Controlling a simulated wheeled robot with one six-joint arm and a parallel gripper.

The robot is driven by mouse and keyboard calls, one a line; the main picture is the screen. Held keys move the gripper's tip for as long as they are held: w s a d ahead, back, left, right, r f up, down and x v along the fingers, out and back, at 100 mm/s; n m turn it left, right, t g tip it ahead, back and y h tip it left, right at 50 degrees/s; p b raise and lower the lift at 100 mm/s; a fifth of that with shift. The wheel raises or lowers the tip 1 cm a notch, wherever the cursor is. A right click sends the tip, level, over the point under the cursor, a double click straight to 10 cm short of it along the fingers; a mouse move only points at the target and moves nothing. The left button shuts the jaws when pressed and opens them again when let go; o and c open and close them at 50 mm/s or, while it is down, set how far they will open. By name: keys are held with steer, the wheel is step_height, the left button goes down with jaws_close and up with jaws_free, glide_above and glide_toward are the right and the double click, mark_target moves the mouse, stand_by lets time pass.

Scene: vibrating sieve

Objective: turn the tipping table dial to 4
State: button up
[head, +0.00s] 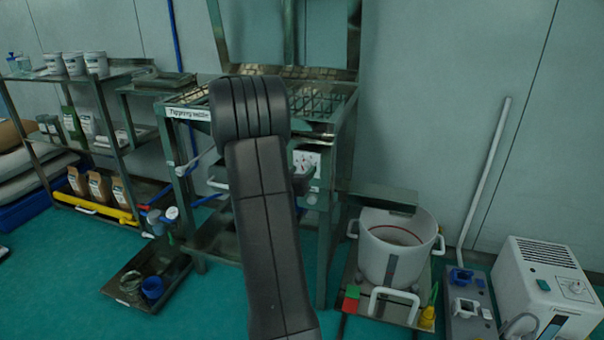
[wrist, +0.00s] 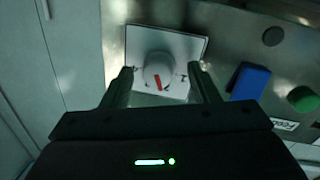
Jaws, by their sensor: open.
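The dial (wrist: 157,72) is a round pale knob with a red pointer mark, on a white square plate with dark markings. In the wrist view the red mark points down and slightly right; the markings are too small to read surely. My gripper (wrist: 162,78) is open, with one finger on each side of the dial in the picture. I cannot tell whether the fingers touch it. In the head view the tipping table (head: 330,95) is a metal frame with a grid top, and its white dial plate (head: 308,160) shows just right of my arm, which hides my gripper.
A blue block (wrist: 250,81) and a green button (wrist: 302,99) sit right of the dial plate. A white bucket (head: 392,262) stands right of the table, with a white machine (head: 545,285) farther right. A shelf rack (head: 105,110) stands at the left.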

steer(key=shift+w+d, duration=0.15)
steer(key=shift+w, duration=0.15)
steer(key=c, duration=1)
